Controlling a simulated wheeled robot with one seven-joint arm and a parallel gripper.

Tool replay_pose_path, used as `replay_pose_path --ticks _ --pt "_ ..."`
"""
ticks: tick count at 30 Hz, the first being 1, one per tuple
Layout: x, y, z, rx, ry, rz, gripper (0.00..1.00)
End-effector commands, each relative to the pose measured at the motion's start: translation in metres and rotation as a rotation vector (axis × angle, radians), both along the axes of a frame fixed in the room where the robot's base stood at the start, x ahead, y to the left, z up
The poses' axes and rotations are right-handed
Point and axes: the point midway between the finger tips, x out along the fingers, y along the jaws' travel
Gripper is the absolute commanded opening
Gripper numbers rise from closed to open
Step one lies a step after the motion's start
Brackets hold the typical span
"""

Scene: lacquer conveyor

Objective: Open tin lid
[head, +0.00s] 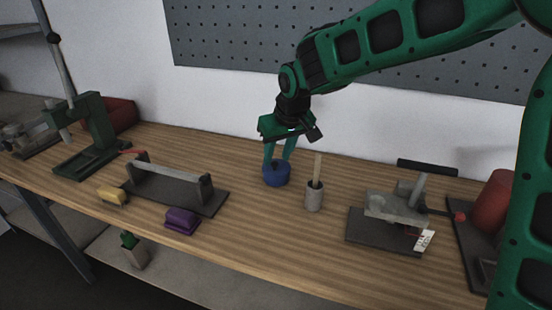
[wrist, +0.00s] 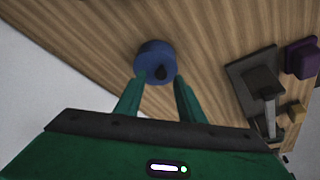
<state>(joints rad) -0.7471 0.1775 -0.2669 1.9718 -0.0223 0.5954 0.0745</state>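A round blue tin (head: 276,174) stands on the wooden workbench, a little right of the middle in the head view. In the wrist view the blue tin (wrist: 155,60) shows from above, with a dark knob (wrist: 160,72) on its lid. My gripper (head: 279,158) points down over the tin. Its two green fingers are spread apart in the wrist view (wrist: 158,88), with the near side of the tin between and just beyond their tips. I cannot tell whether the fingers touch the tin. The lid appears to be on the tin.
A grey cup with a wooden stick (head: 314,195) stands close right of the tin. A grey vise-like fixture (head: 395,205) and a red cylinder (head: 493,202) are further right. Left are a dark stand with a bar (head: 170,185), a purple block (head: 181,220) and a yellow block (head: 112,195).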

Motion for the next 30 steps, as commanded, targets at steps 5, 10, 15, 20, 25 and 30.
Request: replay_pose_path --ticks 5,10,15,20,25,30 --pt "0.005 0.002 -0.013 0.0 0.0 0.0 0.35" --pt "0.006 0.003 -0.016 0.0 -0.001 0.0 0.35" --pt "0.006 0.003 -0.016 0.0 -0.001 0.001 0.35" --pt "0.006 0.003 -0.015 0.0 -0.001 0.0 0.0" --pt "0.006 0.003 -0.015 0.001 -0.001 -0.001 0.0" --pt "0.006 0.008 -0.016 0.0 0.0 -0.017 0.0"
